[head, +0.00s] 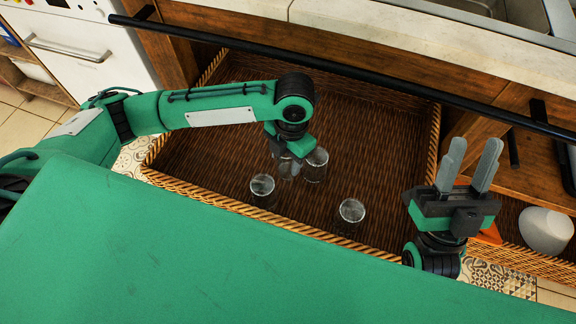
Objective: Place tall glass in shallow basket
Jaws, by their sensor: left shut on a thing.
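My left gripper (288,170) points down inside the large wicker basket (215,208) and is shut on a clear glass (284,160), which its fingers and wrist partly hide. Another clear glass (317,164) is right beside this gripper. Two more clear glasses stand in the basket nearer to me, one at the left (262,190) and one at the right (351,212). I cannot tell from their heights which is the tall glass. My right gripper (472,158) is open and empty, fingers up, right of the large basket. A second wicker basket (530,262) is at the far right, partly hidden.
The second basket holds a white rounded object (546,230) and an orange item (488,234). A long dark bar (340,82) runs across above the back of the large basket. A white appliance (85,50) stands at the upper left. The large basket's left part is bare.

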